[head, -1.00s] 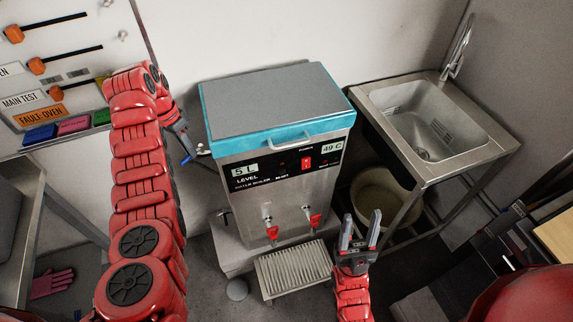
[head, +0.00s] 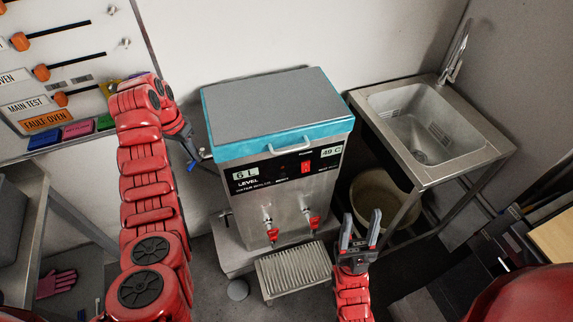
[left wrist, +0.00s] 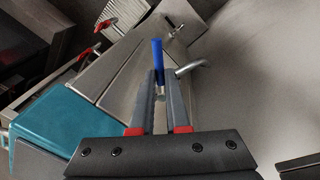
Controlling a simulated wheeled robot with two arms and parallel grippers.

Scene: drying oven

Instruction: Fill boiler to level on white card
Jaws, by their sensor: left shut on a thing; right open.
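The water boiler (head: 270,200) is a steel box with a blue-rimmed grey lid. Its level display (head: 245,173) reads 6 L, and its other display (head: 332,152) reads 49 C. My left gripper (head: 190,154) is at the boiler's left side, shut on a blue valve handle (left wrist: 157,54). In the left wrist view, the handle stands between the fingertips beside a metal pipe (left wrist: 190,66). My right gripper (head: 359,226) is open and empty, in front of the boiler at its lower right. I cannot make out a separate white card with a level.
Two red-handled taps (head: 272,234) sit above a slatted drip tray (head: 293,272). A steel sink (head: 425,128) stands to the right with a bucket (head: 375,195) beneath. A panel with orange-knobbed sliders (head: 60,75) is on the left wall. A pink glove (head: 56,284) lies lower left.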

